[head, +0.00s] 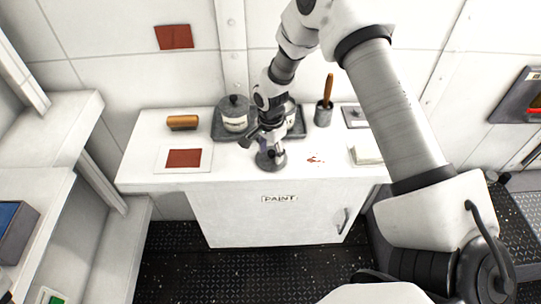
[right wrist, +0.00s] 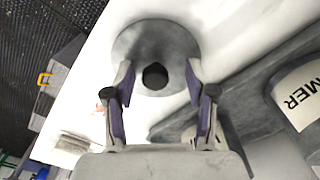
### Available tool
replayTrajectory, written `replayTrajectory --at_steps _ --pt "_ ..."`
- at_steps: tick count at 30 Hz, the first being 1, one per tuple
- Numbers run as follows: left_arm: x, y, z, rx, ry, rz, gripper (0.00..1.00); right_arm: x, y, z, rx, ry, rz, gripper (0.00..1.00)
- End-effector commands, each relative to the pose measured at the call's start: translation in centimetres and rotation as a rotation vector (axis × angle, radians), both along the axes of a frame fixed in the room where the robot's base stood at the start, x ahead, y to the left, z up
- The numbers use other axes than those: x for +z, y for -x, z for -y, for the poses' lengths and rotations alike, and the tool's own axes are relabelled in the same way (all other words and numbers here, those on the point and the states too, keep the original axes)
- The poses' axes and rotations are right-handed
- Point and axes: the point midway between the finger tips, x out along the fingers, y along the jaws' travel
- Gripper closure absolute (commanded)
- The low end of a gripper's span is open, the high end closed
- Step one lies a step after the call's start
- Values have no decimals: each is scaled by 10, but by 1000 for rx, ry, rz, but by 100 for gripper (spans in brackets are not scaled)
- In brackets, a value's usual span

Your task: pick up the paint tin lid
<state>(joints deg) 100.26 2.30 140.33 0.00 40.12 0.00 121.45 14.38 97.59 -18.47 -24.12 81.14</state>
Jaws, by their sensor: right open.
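The paint tin lid is a round grey disc (right wrist: 138,36) with a dark knob (right wrist: 155,77), lying flat on the white counter. In the head view the lid (head: 272,163) is near the counter's front edge, partly hidden by my right gripper (head: 266,149). My right gripper points down over it. In the right wrist view the right gripper (right wrist: 159,77) is open, with one finger on each side of the knob and gaps between. I cannot tell the exact height of the fingertips above the disc. My left gripper is not in view.
Behind the lid a dark tray (head: 221,134) holds a lidded tin (head: 235,121) and another tin mostly hidden by my arm. A pot with a wooden-handled brush (head: 323,112) stands to the right. A roller (head: 183,122) and red swatch card (head: 184,158) lie left.

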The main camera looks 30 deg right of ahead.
Motion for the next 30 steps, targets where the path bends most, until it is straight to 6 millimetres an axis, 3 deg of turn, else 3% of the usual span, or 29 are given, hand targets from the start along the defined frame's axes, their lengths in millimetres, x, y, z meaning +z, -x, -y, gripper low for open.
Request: replayTrajectory --at_steps 1,6,20,29,30 --pt "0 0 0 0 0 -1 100 0 0 0 0 0 0 44" --pt "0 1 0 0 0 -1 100 0 0 0 0 0 -1 100" --pt "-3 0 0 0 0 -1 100 3 0 0 0 0 0 100" --pt "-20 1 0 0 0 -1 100 35 -1 0 0 0 4 100" --pt "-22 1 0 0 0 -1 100 34 6 -7 4 0 -2 100"
